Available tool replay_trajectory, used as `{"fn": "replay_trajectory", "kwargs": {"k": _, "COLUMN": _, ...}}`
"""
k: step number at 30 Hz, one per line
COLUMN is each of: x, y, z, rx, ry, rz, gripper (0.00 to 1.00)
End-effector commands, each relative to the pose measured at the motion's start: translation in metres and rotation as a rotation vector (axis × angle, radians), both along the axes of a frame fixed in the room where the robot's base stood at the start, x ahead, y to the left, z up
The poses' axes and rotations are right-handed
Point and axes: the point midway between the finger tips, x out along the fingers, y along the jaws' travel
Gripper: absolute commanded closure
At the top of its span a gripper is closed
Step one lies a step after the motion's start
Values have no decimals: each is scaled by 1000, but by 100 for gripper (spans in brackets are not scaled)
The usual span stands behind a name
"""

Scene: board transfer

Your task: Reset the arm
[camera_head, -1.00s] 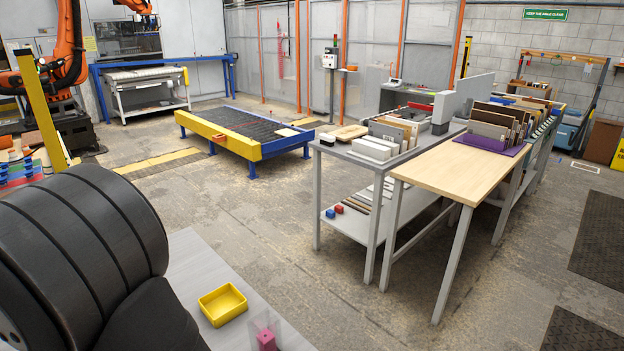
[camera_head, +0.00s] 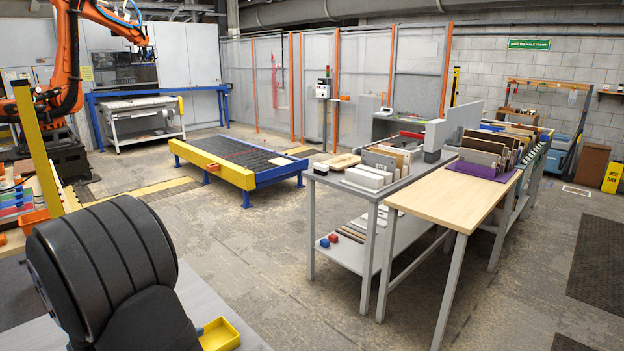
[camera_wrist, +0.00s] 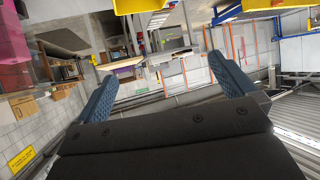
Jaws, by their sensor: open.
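My gripper (camera_wrist: 163,86) shows in the wrist view with its two blue ridged fingers wide apart. It is open, with nothing between the fingers. The wrist view is tilted, and the workshop shows beyond the fingers.
A wooden-topped table (camera_head: 440,199) and a grey bench (camera_head: 338,182) with boards in racks stand at the right. A low blue and yellow platform (camera_head: 240,160) stands mid-floor. An orange robot arm (camera_head: 66,60) is at the far left. Open floor lies between.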

Motion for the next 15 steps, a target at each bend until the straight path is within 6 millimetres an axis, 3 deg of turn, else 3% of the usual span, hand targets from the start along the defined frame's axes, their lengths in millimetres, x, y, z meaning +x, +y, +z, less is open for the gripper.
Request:
{"fn": "replay_trajectory", "kwargs": {"k": 5, "x": 37, "y": 5, "z": -3, "rx": -4, "ry": -5, "rz": 0, "gripper": 0}}
{"fn": "replay_trajectory", "kwargs": {"k": 15, "x": 19, "y": 62, "z": -38, "rx": -6, "ry": -3, "rz": 5, "gripper": 0}}
